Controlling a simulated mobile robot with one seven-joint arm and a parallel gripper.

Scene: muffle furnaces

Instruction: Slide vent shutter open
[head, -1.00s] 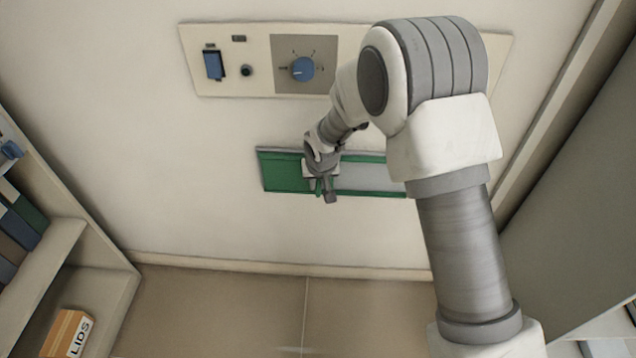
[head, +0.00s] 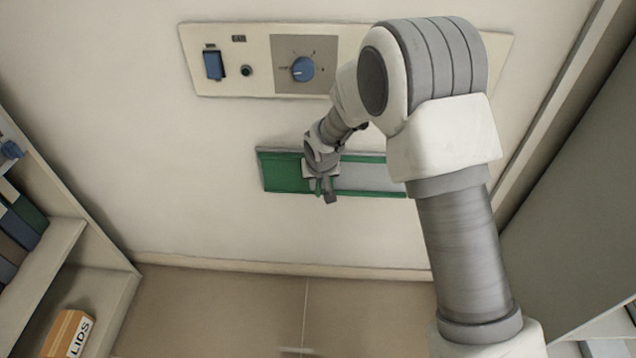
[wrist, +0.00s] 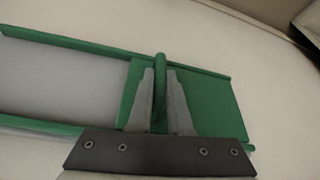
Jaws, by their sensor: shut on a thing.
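The vent shutter is a green plate (head: 282,172) in a green-railed frame low on the pale wall. In the head view the plate covers the left part of the frame, and a grey panel (head: 362,176) shows to its right. My gripper (head: 326,192) is at the plate's right part. In the wrist view my gripper (wrist: 160,100) is shut on the shutter's upright green handle (wrist: 160,68), with one grey finger on each side. The plate (wrist: 212,108) lies right of the grey panel (wrist: 60,80) there. My arm hides the frame's right end in the head view.
Above the shutter is a control panel (head: 232,85) with a blue switch (head: 214,66), a small dark button (head: 246,71) and a blue knob (head: 303,69). Shelves (head: 60,250) with a LIDS box (head: 68,334) stand at left. A grey cabinet side (head: 570,200) stands at right.

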